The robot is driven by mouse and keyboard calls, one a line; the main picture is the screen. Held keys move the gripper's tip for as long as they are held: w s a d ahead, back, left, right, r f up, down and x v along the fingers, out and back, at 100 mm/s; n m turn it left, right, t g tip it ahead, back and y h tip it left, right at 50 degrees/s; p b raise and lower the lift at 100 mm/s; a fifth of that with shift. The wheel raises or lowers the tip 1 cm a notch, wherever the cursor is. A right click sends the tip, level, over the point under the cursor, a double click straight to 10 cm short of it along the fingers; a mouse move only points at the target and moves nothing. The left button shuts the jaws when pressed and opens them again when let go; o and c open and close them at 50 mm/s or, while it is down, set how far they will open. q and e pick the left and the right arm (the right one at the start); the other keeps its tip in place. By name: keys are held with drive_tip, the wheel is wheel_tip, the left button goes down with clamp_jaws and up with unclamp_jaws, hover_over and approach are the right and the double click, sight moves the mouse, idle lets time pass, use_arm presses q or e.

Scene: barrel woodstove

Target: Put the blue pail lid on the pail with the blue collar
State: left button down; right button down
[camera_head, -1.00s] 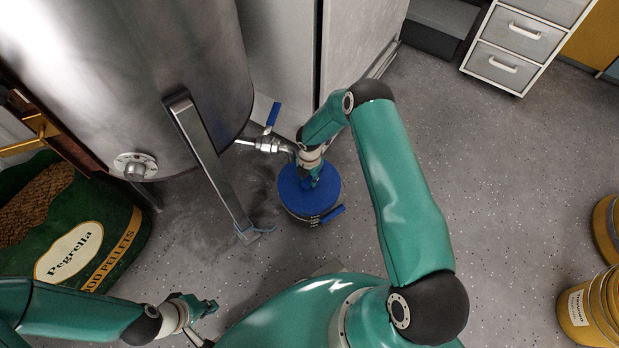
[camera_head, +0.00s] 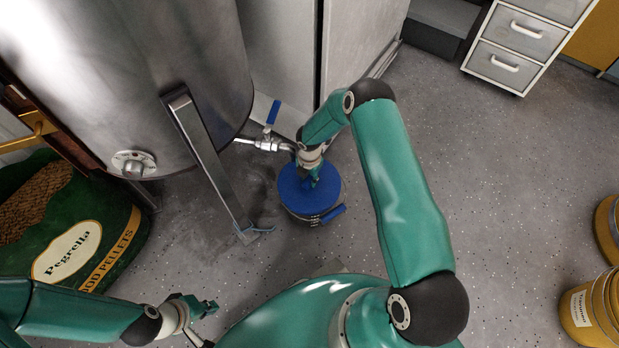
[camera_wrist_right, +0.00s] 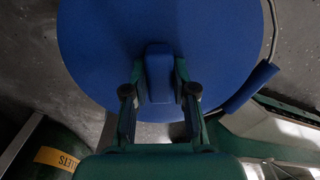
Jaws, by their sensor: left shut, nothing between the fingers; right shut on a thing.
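The blue pail lid (camera_head: 322,193) lies over the top of the pail (camera_head: 301,216) on the floor, below the metal drum's tap. Whether the lid is fully seated cannot be told. The pail shows a blue handle grip (camera_head: 333,214) at its right side; the collar is hidden under the lid. My right gripper (camera_head: 312,182) is shut on the lid's raised knob, which also shows between the fingers in the right wrist view (camera_wrist_right: 158,75). My left gripper (camera_head: 207,308) is shut and empty at the lower left, far from the pail.
The steel drum (camera_head: 150,70) with its leg (camera_head: 212,165) and blue-levered tap (camera_head: 270,140) stands close left of the pail. A pellet bag (camera_head: 100,240) is at the left. Yellow pails (camera_head: 590,310) stand at the right edge. The floor between is clear.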

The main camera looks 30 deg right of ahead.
drive_tip(key=shift+f+b, duration=0.3)
drive_tip(key=shift+b, duration=0.4)
idle(0.9)
idle(0.3)
drive_tip(key=c, duration=0.9)
unclamp_jaws()
drive_tip(key=shift+o, duration=0.4)
drive_tip(key=shift+o, duration=1.4)
drive_tip(key=shift+r, duration=0.15)
drive_tip(key=shift+r+p, duration=2.2)
drive_tip(key=shift+r, duration=1.15)
